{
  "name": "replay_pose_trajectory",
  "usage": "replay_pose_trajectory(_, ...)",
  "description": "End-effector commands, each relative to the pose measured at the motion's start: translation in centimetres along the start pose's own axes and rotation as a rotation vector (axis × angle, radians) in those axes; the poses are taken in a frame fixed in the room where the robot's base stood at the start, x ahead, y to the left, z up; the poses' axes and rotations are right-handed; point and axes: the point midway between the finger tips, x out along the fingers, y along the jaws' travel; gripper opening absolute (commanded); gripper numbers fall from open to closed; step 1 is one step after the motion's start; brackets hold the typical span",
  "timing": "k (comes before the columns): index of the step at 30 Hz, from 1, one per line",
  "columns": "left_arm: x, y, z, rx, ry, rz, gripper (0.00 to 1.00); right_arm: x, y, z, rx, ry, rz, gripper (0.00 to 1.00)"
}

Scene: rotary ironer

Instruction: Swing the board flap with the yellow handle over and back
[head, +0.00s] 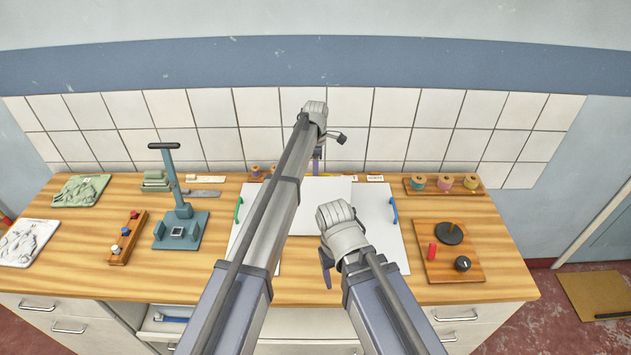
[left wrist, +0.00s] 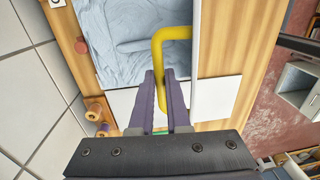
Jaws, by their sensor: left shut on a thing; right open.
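The white board (head: 378,235) lies on the counter, with a green handle (head: 238,210) left and a blue handle (head: 393,210) right. A white panel (head: 328,188) shows at its middle.
A blue-grey lever press (head: 178,230) and a peg strip (head: 126,238) stand left. A spool rack (head: 473,186) and a wooden knob board (head: 465,270) are at right. The tiled wall (head: 390,110) closes the back. A grey-blue wrinkled surface (left wrist: 140,45) lies beside the yellow handle.

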Motion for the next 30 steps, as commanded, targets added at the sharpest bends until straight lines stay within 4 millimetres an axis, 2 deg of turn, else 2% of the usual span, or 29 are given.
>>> replay_pose_trajectory(1,0.5,1.5,0.1,-0.001,-0.002,0.011,0.00,0.6,-0.1,0.0,-0.001,0.000,0.000,0.64)
replay_pose_trajectory(9,1.2,3.2,-0.1,-0.003,0.000,0.011,0.00,1.4,-0.1,-0.1,-0.003,0.000,0.001,0.64)
replay_pose_trajectory(25,1.2,4.0,-0.3,-0.005,0.003,0.012,0.00,1.5,-0.1,-0.1,-0.003,0.000,0.001,0.64)
replay_pose_trajectory(26,1.2,4.0,-0.3,-0.005,0.003,0.011,0.45,1.5,-0.1,-0.1,-0.003,0.000,0.001,0.64)
replay_pose_trajectory(30,1.2,3.8,-0.2,-0.005,0.002,0.012,0.45,1.5,-0.1,-0.1,-0.003,0.000,0.001,0.64)
